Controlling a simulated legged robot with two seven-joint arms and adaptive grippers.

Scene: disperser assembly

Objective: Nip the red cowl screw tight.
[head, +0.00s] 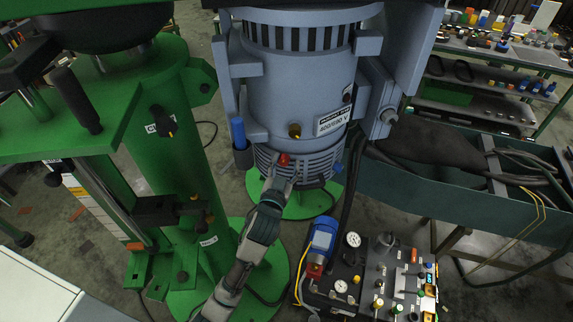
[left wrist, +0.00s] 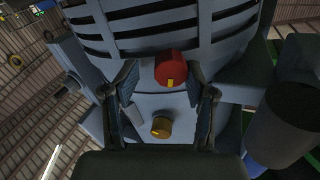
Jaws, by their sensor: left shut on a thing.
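The red cowl screw (head: 284,159) sits low on the front of the grey-blue motor housing (head: 300,90), by the ribbed cowl. In the left wrist view the red screw (left wrist: 169,68) shows a yellow mark on its face. My left gripper (head: 279,174) reaches up from below and is shut on the red screw. In the left wrist view its two fingers (left wrist: 168,80) stand on either side of the screw. Their contact with its sides is hard to see. My right gripper is in neither view.
A brass knob (head: 295,131) is on the housing above the screw. A blue-topped cylinder (head: 238,133) stands close to the left. The green column stand (head: 170,150) is left of my arm. A gauge and valve panel (head: 375,280) lies at lower right, beside a teal trough (head: 470,180).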

